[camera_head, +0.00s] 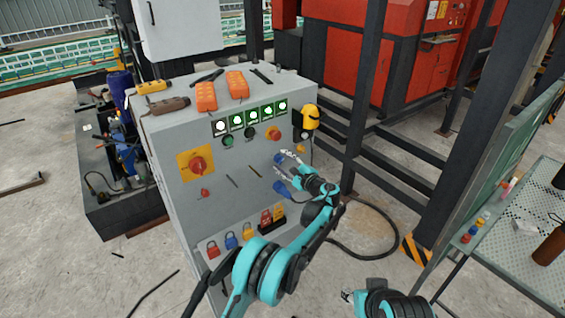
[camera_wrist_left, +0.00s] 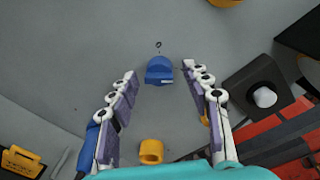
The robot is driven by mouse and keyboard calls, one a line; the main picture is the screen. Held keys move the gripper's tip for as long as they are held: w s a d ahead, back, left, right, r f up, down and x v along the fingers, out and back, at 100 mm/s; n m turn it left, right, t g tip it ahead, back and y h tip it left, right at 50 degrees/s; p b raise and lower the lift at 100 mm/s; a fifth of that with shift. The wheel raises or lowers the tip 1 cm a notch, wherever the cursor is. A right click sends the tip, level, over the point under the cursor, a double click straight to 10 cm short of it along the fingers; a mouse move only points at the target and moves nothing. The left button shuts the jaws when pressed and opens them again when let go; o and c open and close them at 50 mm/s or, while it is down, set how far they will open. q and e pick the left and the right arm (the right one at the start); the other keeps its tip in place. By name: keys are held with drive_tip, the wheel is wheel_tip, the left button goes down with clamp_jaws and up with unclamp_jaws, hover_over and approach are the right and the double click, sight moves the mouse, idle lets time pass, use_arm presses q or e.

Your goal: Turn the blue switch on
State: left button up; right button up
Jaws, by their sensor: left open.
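The blue switch (camera_wrist_left: 159,70) is a small rounded knob on the grey panel face in the left wrist view. It sits between my left fingertips, with a gap on each side. In the head view a blue knob (camera_head: 280,158) shows beside my left gripper (camera_head: 286,167), partly covered by its fingers. My left gripper also shows in the left wrist view (camera_wrist_left: 163,82), open and empty, its two fingers spread. My right gripper (camera_head: 347,296) is low in the head view, near the bottom edge; its jaw state is unclear.
The grey cabinet (camera_head: 170,125) carries a red rotary switch (camera_head: 197,164), green-framed indicators (camera_head: 252,114) and several padlocks (camera_head: 232,240). A yellow part (camera_wrist_left: 151,151) is near my left gripper. A dark post (camera_head: 366,75) and green table (camera_head: 500,250) stand right.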

use_arm(q)
drive_tip(key=v, duration=1.1)
drive_tip(key=shift+s, duration=0.2)
drive_tip(key=shift+r, duration=0.1)
drive_tip(key=s+a+r+n+g+h, duration=0.1)
drive_tip(key=s+a+r+n+g, duration=0.2)
drive_tip(key=a, duration=0.5)
drive_tip(key=s+a+r+n+g+h, duration=0.25)
drive_tip(key=s+a, duration=0.25)
drive_tip(key=a, duration=0.3)
drive_tip(key=s+a+r+n+g+h, duration=0.15)
drive_tip(key=s+a+n, duration=0.5)
drive_tip(key=s, duration=0.85)
drive_tip(key=s+a+f+n+h, duration=0.1)
drive_tip(key=s+f+n+h, duration=0.1)
drive_tip(key=s, duration=0.7)
drive_tip(key=s+a+f+n+h, duration=0.1)
drive_tip(key=s+f+n+h, duration=0.2)
drive_tip(key=s, duration=0.6)
wheel_tip(320, 180, down, 2)
drive_tip(key=shift+s+f+n, duration=0.2)
drive_tip(key=shift+s+n, duration=0.2)
drive_tip(key=shift+a, duration=0.1)
